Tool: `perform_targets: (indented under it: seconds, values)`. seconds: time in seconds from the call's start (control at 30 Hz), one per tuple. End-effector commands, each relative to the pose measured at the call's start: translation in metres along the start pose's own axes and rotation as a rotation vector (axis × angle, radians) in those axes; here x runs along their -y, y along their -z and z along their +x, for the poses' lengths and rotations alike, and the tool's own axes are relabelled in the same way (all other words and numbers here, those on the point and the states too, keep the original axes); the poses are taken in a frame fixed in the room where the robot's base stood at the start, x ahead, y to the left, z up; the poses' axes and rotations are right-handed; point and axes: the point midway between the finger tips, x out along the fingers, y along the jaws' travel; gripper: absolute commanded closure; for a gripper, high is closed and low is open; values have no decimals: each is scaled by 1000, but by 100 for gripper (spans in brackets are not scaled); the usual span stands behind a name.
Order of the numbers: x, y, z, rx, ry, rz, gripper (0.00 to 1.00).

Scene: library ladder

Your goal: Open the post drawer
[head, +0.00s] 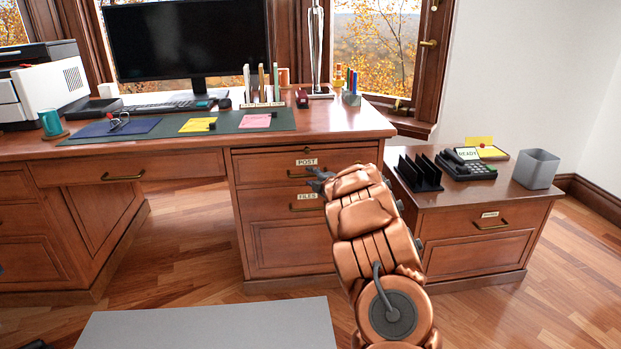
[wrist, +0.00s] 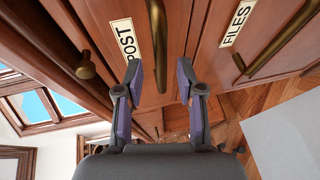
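The post drawer (head: 262,168) is the upper drawer of the desk's right pedestal and looks shut. Its POST label (head: 306,162) also shows in the wrist view (wrist: 124,40). Its brass handle (wrist: 157,35) runs up the wrist view; in the head view its left part (head: 294,175) shows and my gripper hides the rest. My gripper (wrist: 158,72) is open, one finger on each side of the handle in the wrist view, with gaps to both. I cannot tell how deep the fingers reach around it. In the head view my gripper (head: 318,182) is at the drawer front.
The files drawer (head: 270,207), with its own handle (wrist: 277,42), lies directly below. A brass knob (wrist: 85,66) sits above the POST label. A low cabinet (head: 470,249) with a phone (head: 467,166) stands right of my arm. Open wooden floor (head: 190,240) lies left of the pedestal.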

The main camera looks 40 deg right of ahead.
Motion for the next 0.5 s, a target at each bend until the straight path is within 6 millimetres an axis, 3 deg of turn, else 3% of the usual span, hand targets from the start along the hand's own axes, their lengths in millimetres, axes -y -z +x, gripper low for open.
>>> perform_targets:
  seconds: [0.2, 0.5]
  values:
    - [2, 0, 20, -4, 0, 1, 62]
    - [0, 0, 26, 0, -1, 0, 62]
